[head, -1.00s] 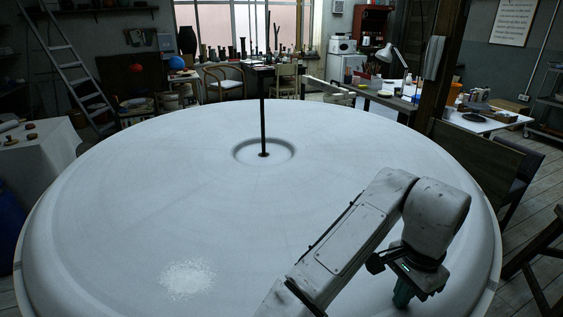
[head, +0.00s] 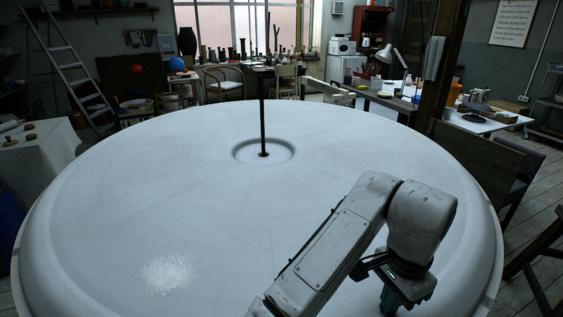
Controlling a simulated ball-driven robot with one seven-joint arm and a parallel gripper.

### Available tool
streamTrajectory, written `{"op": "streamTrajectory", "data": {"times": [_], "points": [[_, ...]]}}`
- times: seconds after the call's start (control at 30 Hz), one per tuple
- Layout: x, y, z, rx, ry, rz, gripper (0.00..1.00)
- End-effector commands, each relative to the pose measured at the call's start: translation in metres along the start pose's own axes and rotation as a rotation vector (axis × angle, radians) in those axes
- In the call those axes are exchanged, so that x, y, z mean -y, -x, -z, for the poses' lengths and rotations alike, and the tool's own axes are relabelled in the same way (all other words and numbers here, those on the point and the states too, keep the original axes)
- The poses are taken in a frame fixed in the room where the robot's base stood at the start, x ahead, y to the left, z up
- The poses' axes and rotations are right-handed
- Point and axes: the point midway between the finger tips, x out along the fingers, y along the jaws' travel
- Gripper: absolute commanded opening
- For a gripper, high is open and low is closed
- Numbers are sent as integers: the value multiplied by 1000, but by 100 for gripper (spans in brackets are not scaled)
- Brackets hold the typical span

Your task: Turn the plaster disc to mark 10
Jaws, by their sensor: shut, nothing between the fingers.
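The large white plaster disc (head: 200,200) fills the lower part of the head view. A dark thin rod (head: 263,128) stands upright in a shallow round hollow at its middle. A rough pale patch (head: 168,273) lies on the disc at the front left. No numbered marks are readable on the disc.
A ladder (head: 72,68) leans at the left beside a cloth-covered table (head: 35,150). A dark wooden panel (head: 478,160) and a post (head: 440,60) stand close to the disc's right side. A cluttered worktable (head: 385,98) stands behind. The disc's upper surface is otherwise clear.

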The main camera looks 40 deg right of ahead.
Motion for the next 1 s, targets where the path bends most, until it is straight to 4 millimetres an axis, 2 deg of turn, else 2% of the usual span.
{"op": "streamTrajectory", "data": {"times": [1.0], "points": [[5,2,-66,3,5,2,0]]}}
